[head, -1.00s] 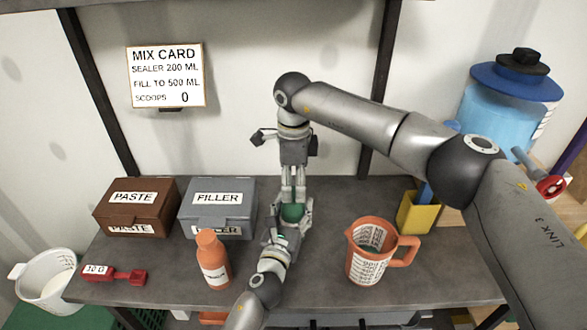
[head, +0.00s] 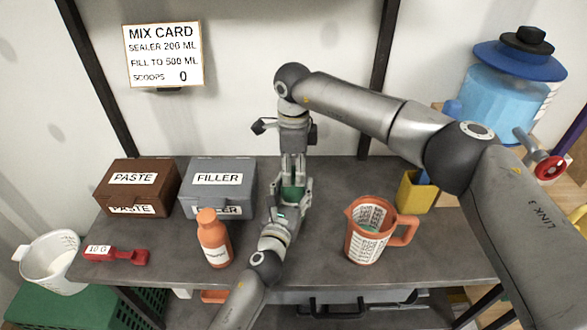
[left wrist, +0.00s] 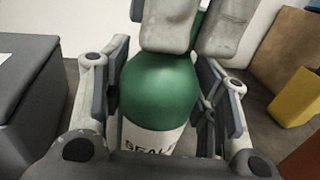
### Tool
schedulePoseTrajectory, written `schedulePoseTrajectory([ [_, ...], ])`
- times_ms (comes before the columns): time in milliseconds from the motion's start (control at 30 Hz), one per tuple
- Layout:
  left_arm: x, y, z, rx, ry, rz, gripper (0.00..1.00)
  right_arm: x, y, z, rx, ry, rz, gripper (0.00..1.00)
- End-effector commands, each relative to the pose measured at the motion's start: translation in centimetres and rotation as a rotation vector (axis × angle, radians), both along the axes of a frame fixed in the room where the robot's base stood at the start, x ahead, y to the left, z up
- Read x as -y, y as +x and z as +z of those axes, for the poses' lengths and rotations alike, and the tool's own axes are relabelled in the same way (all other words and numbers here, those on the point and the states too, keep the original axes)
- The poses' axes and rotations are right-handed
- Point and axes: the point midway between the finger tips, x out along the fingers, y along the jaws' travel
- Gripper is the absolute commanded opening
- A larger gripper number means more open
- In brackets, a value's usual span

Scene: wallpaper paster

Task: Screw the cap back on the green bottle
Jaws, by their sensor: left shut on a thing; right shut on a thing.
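The green bottle (head: 292,193) stands on the grey bench between my two grippers. In the left wrist view its rounded green shoulder (left wrist: 160,88) and a white label starting "SEAL" show. My left gripper (head: 290,203) is shut around the bottle's body from the front, with a finger on each side. My right gripper (head: 294,172) points straight down from above and is shut at the bottle's top. In the left wrist view its two grey fingers (left wrist: 198,30) have a sliver of green between them. The cap is mostly hidden by these fingers; its seating on the neck cannot be told.
An orange bottle (head: 214,240) stands just left of my left arm. An orange measuring jug (head: 368,240) stands to the right. Behind are the brown PASTE box (head: 130,190) and grey FILLER box (head: 215,190). A red scoop (head: 118,255) lies at the left edge.

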Motion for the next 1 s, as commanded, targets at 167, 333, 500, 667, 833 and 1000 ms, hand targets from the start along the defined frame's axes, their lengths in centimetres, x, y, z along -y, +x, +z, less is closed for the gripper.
schedulePoseTrajectory([
  [167,-0.02,0.01,-0.03,-0.001,0.000,0.000,0.00,-0.03,-0.04,-0.01,-0.001,0.000,-0.134,0.06],
  [333,-0.02,0.01,-0.03,-0.001,-0.001,0.001,0.00,-0.05,-0.05,-0.02,-0.001,-0.001,-0.379,0.06],
  [500,-0.02,0.01,-0.03,-0.001,-0.001,0.001,0.00,-0.06,-0.06,-0.03,-0.001,0.001,-0.450,0.06],
  [667,-0.02,0.01,-0.03,-0.001,-0.001,0.001,0.00,-0.06,-0.06,-0.03,-0.001,0.000,-0.449,0.49],
  [833,-0.02,0.01,-0.03,-0.001,0.000,0.000,0.00,-0.05,-0.05,-0.03,-0.001,0.001,-0.448,0.60],
  [1000,-0.01,0.00,-0.03,-0.001,0.000,0.000,0.00,-0.04,-0.04,-0.03,-0.001,0.001,-0.448,0.60],
])
